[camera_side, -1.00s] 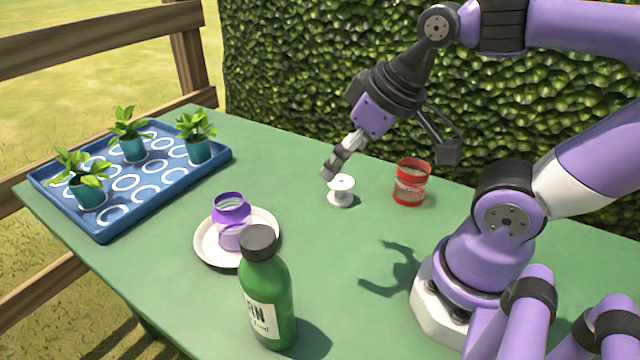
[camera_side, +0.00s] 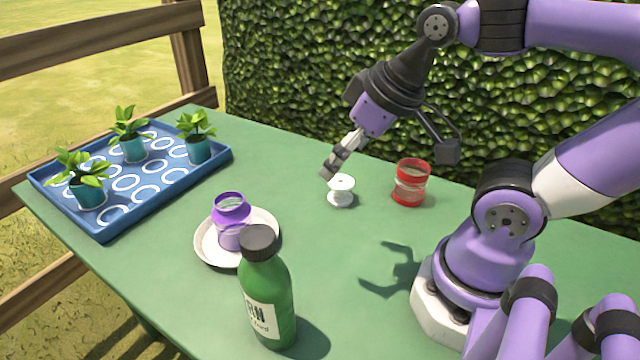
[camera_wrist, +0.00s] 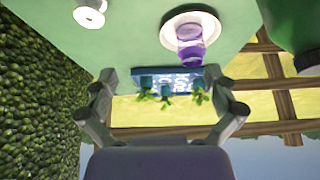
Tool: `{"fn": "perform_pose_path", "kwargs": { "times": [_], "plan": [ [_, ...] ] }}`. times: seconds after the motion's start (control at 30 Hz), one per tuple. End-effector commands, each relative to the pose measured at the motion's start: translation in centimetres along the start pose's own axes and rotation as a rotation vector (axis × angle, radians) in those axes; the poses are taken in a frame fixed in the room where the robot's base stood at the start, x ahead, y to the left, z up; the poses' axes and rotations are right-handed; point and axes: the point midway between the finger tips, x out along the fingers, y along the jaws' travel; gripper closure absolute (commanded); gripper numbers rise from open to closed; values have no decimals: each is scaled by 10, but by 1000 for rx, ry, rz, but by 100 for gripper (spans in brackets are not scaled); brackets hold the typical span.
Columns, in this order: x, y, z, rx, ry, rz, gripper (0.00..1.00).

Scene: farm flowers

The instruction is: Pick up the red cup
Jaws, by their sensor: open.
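The red cup (camera_side: 410,183) stands upright on the green table, right of a small white spool-shaped stand (camera_side: 341,190). It has red bands at top and bottom and a clear-looking middle. My gripper (camera_side: 333,166) is open and empty in the air, above and beside the white stand, left of the cup and apart from it. In the wrist view my two fingers (camera_wrist: 166,108) are spread with nothing between them. The white stand also shows in the wrist view (camera_wrist: 90,14), at the top left. The red cup is not in the wrist view.
A purple jar (camera_side: 231,222) sits on a white plate (camera_side: 208,251). A green bottle with a dark cap (camera_side: 267,300) stands at the front. A blue tray (camera_side: 104,232) with three potted plants is at the left. A hedge (camera_side: 300,70) rises behind the table.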

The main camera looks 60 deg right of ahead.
Motion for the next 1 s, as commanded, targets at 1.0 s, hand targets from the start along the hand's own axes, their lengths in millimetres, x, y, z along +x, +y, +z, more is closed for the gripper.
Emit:
{"fn": "perform_pose_path", "kwargs": {
  "times": [1.0],
  "plan": [
    [45,215,84,77,-495,13,0]
  ]
}}
